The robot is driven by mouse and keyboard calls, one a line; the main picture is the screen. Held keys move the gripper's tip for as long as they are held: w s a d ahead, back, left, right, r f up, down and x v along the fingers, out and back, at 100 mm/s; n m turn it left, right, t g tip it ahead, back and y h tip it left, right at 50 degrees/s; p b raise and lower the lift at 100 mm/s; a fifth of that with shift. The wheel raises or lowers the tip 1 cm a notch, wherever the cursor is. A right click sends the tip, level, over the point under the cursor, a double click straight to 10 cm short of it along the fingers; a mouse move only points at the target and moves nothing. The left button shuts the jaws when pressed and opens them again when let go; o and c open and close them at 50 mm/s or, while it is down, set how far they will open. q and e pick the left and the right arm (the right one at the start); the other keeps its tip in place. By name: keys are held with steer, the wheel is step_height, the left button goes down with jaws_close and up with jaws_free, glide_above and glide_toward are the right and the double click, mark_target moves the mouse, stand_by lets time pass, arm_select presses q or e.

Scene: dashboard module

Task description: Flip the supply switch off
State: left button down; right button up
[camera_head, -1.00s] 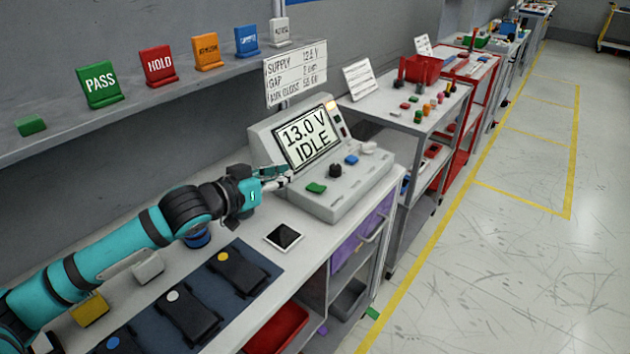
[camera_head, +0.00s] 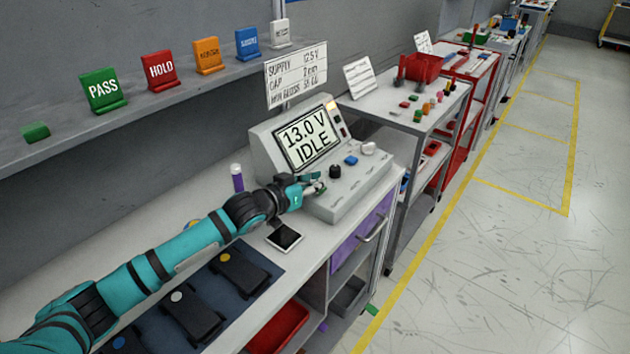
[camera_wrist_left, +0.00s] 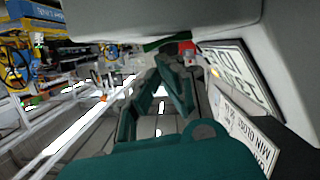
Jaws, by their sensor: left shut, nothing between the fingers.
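The grey console (camera_head: 352,197) stands on the workbench with its screen (camera_head: 311,139) reading 13.0 V IDLE. On its sloped panel are a black knob (camera_head: 335,172), a blue button (camera_head: 351,160) and a pale control (camera_head: 368,148). My left gripper (camera_head: 317,185) is shut and empty at the panel's left end, over the place of a green control, which it mostly hides. I cannot tell whether they touch or which control is the supply switch. The left wrist view shows the teal fingers (camera_wrist_left: 164,92) close together, with the screen (camera_wrist_left: 238,75) beside them. My right gripper is not in view.
A dark tablet (camera_head: 284,237) lies in front of the console, and a purple cylinder (camera_head: 237,178) stands to its left. Black devices (camera_head: 243,268) lie on a dark mat. A sign (camera_head: 296,77) stands above the console. The floor at right is clear.

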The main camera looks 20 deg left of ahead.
arm_select(q)
steer(key=shift+d+f, duration=0.1)
